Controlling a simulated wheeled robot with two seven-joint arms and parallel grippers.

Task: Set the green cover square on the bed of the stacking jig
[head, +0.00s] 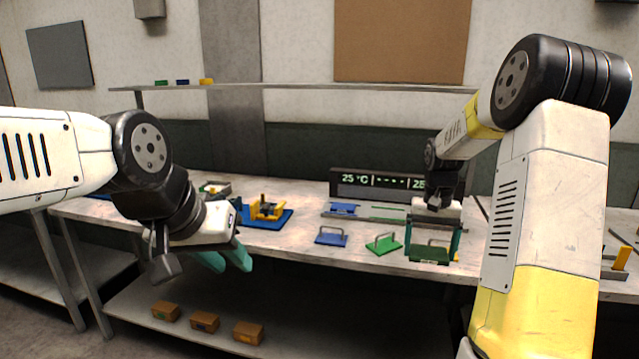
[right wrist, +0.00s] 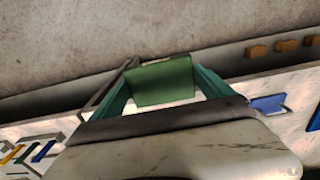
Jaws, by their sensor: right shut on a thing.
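My right gripper (head: 434,250) points down at the front edge of the table and is shut on a dark green plate. That plate (right wrist: 162,82), which I take for the green cover, spans the space between the teal fingers in the right wrist view. A lighter green plate with a wire handle (head: 383,246) lies on the table just left of it. A yellow fixture on a blue base (head: 266,208) stands further left and may be the stacking jig; I cannot tell for sure. My left gripper (head: 225,260) is open and empty in front of the table edge.
A blue plate with a handle (head: 331,237) lies left of the lighter green plate. Behind are a rail with a blue piece (head: 343,209) and a dark display (head: 385,184). Several brown boxes (head: 205,321) sit on the lower shelf.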

